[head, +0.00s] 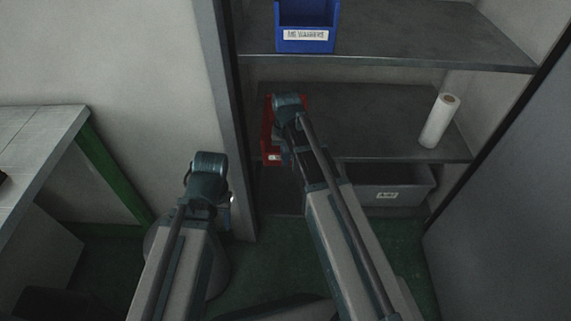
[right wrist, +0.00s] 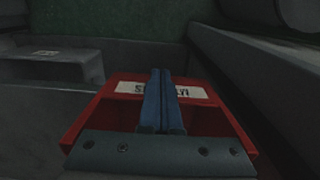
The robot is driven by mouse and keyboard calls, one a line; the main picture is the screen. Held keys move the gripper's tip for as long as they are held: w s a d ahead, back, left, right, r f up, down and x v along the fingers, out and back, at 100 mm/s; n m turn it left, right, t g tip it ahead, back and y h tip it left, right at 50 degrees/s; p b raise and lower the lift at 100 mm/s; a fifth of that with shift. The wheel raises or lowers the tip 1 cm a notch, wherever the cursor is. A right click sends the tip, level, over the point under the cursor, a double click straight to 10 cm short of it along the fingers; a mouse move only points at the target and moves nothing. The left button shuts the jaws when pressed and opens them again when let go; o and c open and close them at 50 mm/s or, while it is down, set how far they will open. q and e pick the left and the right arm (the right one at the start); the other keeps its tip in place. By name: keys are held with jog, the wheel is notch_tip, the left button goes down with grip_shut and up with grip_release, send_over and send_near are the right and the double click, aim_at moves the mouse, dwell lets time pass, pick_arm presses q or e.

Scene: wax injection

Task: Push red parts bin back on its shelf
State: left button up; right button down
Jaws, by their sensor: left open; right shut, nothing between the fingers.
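The red parts bin (head: 267,140) is on the lower shelf (head: 370,110) at its left end, with its labelled front at the shelf's front edge. My right wrist and forearm cover much of it in the head view. In the right wrist view the red bin (right wrist: 228,122) fills the middle, its white label upside down. My right gripper (right wrist: 161,72) is shut and empty, its fingertips in front of that label; I cannot tell whether they touch the bin. My left gripper (head: 226,203) is low and left, outside the shelf unit, mostly hidden by its wrist, open and away from the bin.
A blue labelled bin (head: 306,38) stands on the upper shelf. A white roll (head: 439,121) stands at the lower shelf's right. A grey labelled bin (head: 392,190) is below. The shelf's left upright (head: 228,120) separates my arms' ends. A table (head: 45,130) stands at the left.

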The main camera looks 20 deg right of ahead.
jog(key=w, duration=0.2)
jog(key=w+d, duration=0.1)
jog(key=w, duration=0.1)
jog(key=w+d, duration=0.1)
jog(key=w, duration=0.2)
jog(key=shift+w, duration=0.1)
jog(key=shift+r, duration=0.1)
jog(key=shift+r+p, duration=0.4)
jog(key=shift+p, duration=0.15)
notch_tip(320, 180, up, 3)
jog(key=p, duration=0.3)
jog(key=s+a+n, duration=0.2)
jog(key=s+a, duration=0.2)
jog(key=s, duration=0.4)
jog(key=s+a+r+n+h, duration=0.1)
jog(key=s+a+n, duration=0.2)
jog(key=s+a, duration=0.35)
jog(key=s+a+n, duration=0.2)
jog(key=s, duration=0.8)
notch_tip(320, 180, up, 28)
jog(key=p, duration=2.8)
jog(key=shift+w+a+p, duration=0.15)
jog(key=shift+a+p, duration=0.2)
jog(key=shift+p, duration=0.05)
